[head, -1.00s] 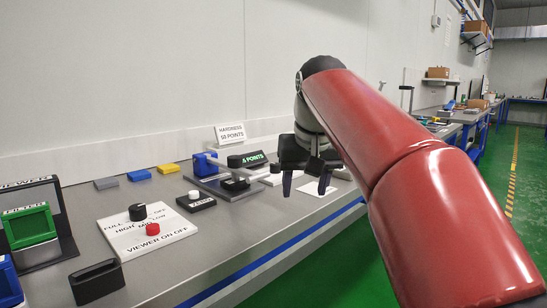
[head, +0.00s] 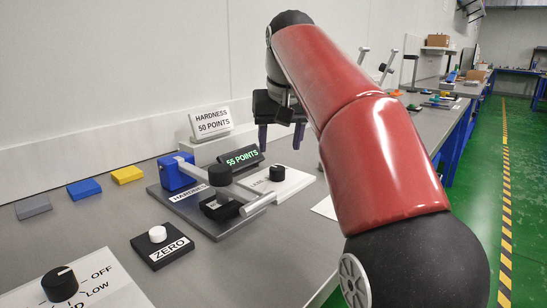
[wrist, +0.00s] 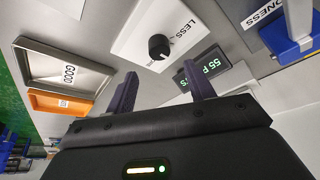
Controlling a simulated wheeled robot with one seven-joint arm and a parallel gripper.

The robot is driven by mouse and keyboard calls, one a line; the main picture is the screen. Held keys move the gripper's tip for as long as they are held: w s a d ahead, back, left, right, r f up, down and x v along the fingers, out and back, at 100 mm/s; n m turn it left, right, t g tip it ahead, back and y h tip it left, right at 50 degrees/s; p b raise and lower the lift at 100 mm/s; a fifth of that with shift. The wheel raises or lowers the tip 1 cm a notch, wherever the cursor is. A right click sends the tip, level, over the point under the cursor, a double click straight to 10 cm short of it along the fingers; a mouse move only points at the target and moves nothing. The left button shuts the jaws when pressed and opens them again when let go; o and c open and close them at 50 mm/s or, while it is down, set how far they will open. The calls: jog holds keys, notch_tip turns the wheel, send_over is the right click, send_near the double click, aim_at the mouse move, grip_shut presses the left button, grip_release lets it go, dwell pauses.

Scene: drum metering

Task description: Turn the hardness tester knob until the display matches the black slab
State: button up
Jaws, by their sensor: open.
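The hardness tester (head: 200,205) is a dark base labelled HARDNESS with a blue block, a black cylinder and a grey bar. A black piece (head: 222,208) sits on it; I cannot tell if it is the black slab. The dark display (head: 241,158) reads 55 POINTS in green. The black knob (head: 277,173) stands on a white plate beside the display. In the wrist view the knob (wrist: 159,47) lies beyond my fingertips, near the word LESS. My gripper (head: 281,138) is open and empty, above and behind the knob, apart from it.
A white sign (head: 211,121) reads HARDNESS 50 POINTS. Grey, blue (head: 84,189) and yellow slabs lie at the back left. A ZERO button box (head: 162,245) and a white dial panel (head: 80,285) are in front. The wrist view shows a tray labelled GOOD (wrist: 64,71).

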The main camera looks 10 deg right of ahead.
aim_at(277, 168)
jog(key=x, duration=0.7)
jog(key=shift+s+f, duration=0.1)
jog(key=shift+s, duration=0.05)
jog(key=shift+c, duration=0.4)
jog(key=c, duration=0.9)
jog(key=shift+a+m+g+h, duration=0.15)
jog(key=shift+m+h, duration=0.45)
jog(key=shift+m, duration=0.9)
jog(key=shift+a+m+g+h, duration=0.1)
jog(key=shift+m+g+h, duration=0.35)
jog(key=shift+m, duration=1.05)
jog(key=o, duration=1)
